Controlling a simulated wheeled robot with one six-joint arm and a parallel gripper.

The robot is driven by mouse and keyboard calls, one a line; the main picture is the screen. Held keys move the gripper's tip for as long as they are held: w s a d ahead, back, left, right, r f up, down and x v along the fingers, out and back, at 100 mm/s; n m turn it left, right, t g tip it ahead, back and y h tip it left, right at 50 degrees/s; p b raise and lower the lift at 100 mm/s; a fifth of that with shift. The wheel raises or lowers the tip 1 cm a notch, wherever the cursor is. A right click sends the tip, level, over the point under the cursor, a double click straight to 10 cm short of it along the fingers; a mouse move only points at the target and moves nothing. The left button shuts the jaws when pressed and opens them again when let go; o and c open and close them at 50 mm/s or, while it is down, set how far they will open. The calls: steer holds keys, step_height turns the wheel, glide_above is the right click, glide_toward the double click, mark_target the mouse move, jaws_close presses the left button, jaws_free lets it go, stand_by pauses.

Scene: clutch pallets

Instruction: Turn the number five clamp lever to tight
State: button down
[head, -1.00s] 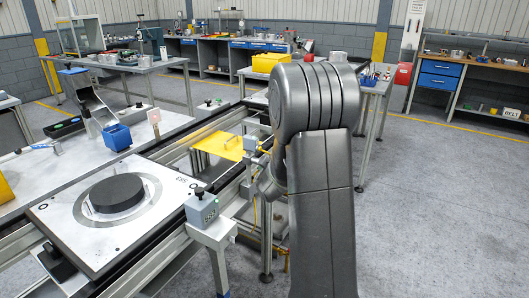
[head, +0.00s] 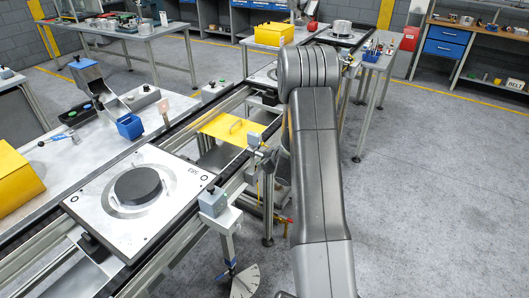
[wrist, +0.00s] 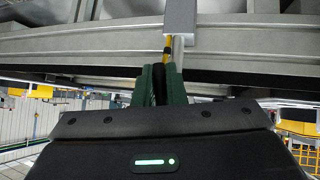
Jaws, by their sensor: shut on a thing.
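In the wrist view my gripper (wrist: 161,86) has its green fingers close together around a thin lever (wrist: 167,48), yellow at its upper part. The lever hangs below a grey block (wrist: 181,17) on the side of a metal rail. Its number is not readable there, and the fingers hide its lower end. In the head view my arm hides the gripper. A small grey box (head: 212,202) on the rail and a fan-shaped pale plate (head: 245,281) below it show to the left of my arm. I cannot tell the lever's angle against any tight mark.
A pallet with a dark disc (head: 88,203) sits on the conveyor rails at left. A yellow plate with a handle (head: 219,126) lies between the rails farther on. A blue bin (head: 130,126) stands on the side bench. The floor right of my arm is clear.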

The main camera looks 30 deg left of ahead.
steer(key=shift+s+m+g+p, duration=0.35)
steer(key=shift+g+p, duration=0.25)
steer(key=shift+p, duration=0.45)
steer(key=c, duration=1.5)
jaws_free()
steer(key=shift+f, duration=0.1)
steer(key=v, duration=1.3)
steer(key=shift+d+r, duration=0.2)
steer(key=shift+r, duration=0.2)
steer(key=shift+w, duration=0.1)
steer(key=x, duration=1.4)
steer(key=shift+s, duration=0.2)
steer(key=shift+d, duration=0.1)
